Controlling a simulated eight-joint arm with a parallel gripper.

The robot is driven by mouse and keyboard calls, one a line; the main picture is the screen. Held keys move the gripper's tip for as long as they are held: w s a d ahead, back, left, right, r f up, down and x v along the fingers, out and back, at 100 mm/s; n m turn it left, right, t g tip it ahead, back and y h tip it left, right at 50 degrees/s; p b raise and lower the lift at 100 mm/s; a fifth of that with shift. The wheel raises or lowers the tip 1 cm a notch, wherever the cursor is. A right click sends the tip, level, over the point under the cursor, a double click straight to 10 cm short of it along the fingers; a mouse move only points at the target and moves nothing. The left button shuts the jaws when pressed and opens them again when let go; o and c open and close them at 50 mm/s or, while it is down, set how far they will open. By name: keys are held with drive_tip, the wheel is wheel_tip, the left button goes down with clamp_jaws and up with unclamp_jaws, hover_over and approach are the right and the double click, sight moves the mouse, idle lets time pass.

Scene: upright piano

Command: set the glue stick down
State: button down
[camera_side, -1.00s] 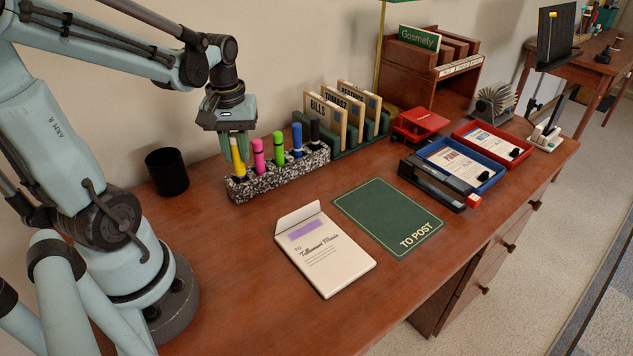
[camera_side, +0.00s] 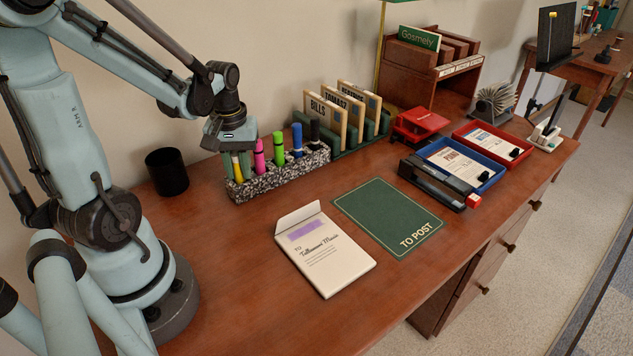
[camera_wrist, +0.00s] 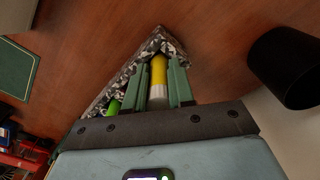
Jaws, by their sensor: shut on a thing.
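The glue stick (camera_wrist: 158,72) is yellow with a whitish end nearest my gripper in the wrist view. My gripper (camera_side: 237,168) has its two green fingers on either side of the stick and is shut on it. In the side view, they are at the left end of the speckled holder (camera_side: 282,178). The stick is upright at the end slot; how deep it sits is hidden by the fingers. The wrist view also shows my gripper (camera_wrist: 164,82) around the stick, with the holder (camera_wrist: 120,80) beyond it.
Pink (camera_side: 259,155), green (camera_side: 279,148), blue (camera_side: 296,139) and black (camera_side: 314,131) pens stand in the holder's other slots. A black cup (camera_side: 167,172) stands to its left. An envelope (camera_side: 330,262) and green mat (camera_side: 385,215) lie in front, with bare desk around them.

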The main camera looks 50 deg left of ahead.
drive_tip(key=c, duration=1)
unclamp_jaws()
drive_tip(key=shift+o, duration=0.2)
wheel_tip(320, 180, up, 12)
drive_tip(key=shift+d, duration=0.25)
drive_tip(key=w+d+f+m+t, duration=0.1)
drive_tip(key=w+d+m+t, duration=0.1)
drive_tip(key=d+m, duration=0.3)
drive_tip(key=w+d+f+m+t, duration=0.1)
drive_tip(key=w+d+m+t, duration=0.1)
drive_tip(key=d+m+t, duration=0.3)
drive_tip(key=d, duration=0.4)
drive_tip(key=shift+d+f+m, duration=0.25)
drive_tip(key=shift+f+m, duration=0.15)
